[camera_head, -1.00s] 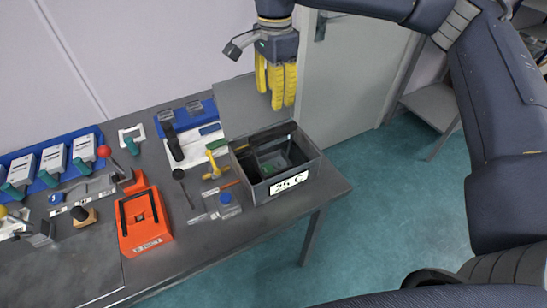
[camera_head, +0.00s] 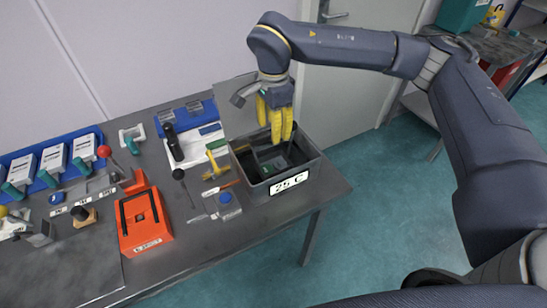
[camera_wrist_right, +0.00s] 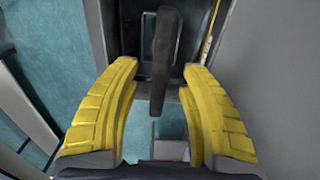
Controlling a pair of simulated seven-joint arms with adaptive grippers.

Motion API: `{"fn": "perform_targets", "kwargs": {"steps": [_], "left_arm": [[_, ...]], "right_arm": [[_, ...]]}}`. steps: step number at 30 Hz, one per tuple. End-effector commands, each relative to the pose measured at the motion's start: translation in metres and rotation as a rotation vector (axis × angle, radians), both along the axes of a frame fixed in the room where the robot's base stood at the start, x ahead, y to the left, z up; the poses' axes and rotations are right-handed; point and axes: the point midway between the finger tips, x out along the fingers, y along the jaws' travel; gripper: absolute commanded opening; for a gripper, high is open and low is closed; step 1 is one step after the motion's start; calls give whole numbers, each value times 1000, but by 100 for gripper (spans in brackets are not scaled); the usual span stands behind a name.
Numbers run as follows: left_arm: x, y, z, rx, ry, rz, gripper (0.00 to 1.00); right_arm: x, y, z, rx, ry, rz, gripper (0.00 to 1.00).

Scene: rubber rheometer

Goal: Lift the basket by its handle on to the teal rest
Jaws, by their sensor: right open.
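My right gripper (camera_head: 276,118) has yellow fingers and points down at the back of the grey bin (camera_head: 319,170) marked "25 C". A dark basket (camera_head: 270,164) sits inside the bin, its outline hard to make out. In the right wrist view the gripper (camera_wrist_right: 163,120) is open. A dark upright bar, seemingly the basket's handle (camera_wrist_right: 163,65), shows between the fingers with gaps on both sides. In the head view the fingers hide the handle. I cannot make out a teal rest for certain. My left gripper is not in view.
An orange box (camera_head: 144,222) with a black handle stands left of the bin. A teal box (camera_head: 462,14) stands on another surface at the upper right.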

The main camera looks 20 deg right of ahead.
Motion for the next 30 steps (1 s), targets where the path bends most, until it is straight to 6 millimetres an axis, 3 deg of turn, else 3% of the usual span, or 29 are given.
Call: {"fn": "perform_targets", "kwargs": {"steps": [6, 16, 27, 30], "left_arm": [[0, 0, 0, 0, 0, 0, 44], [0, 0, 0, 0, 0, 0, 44], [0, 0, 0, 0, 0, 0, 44], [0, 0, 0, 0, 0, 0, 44]], "right_arm": [[0, 0, -18, 1, 1, -1, 44], [0, 0, -20, 0, -1, -1, 44], [0, 0, -20, 0, 0, -1, 1], [0, 0, -20, 0, 0, -1, 0]]}}
